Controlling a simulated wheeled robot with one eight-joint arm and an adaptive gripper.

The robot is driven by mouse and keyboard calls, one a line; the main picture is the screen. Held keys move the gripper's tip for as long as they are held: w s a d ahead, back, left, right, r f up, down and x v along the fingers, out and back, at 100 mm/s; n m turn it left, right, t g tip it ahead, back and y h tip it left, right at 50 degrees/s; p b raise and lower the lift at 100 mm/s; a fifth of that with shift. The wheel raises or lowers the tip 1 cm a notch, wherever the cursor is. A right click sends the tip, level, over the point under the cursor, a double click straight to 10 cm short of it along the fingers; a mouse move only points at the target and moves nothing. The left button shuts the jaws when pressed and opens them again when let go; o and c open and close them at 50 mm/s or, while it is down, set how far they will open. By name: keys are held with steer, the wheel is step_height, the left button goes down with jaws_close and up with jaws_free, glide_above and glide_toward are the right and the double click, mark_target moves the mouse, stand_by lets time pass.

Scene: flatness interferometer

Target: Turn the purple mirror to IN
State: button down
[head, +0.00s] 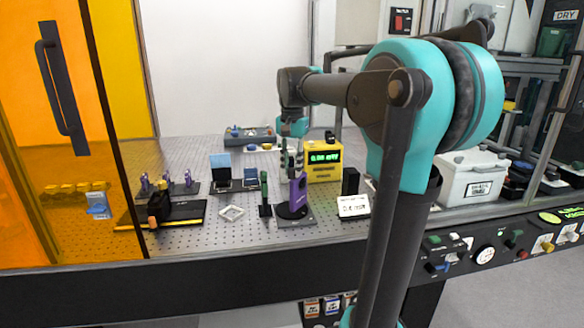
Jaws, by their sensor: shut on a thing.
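The purple mirror (298,190) stands upright on a round dark base over a grey plate (300,222) near the middle of the perforated table. My gripper (292,172) reaches down from above and is shut on the upper part of the purple mirror. The fingers hide part of its top edge. I cannot read any IN marking at this size, so the mirror's turn position is unclear.
A green post (265,190) stands close left of the mirror. A yellow meter (323,163) with a green display stands behind it, with a black block (350,181) and a white sign (353,206) to the right. Small purple mounts (166,181) stand further left.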

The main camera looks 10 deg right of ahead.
steer(key=c, duration=1.3)
jaws_free()
step_height(320, 180, up, 12)
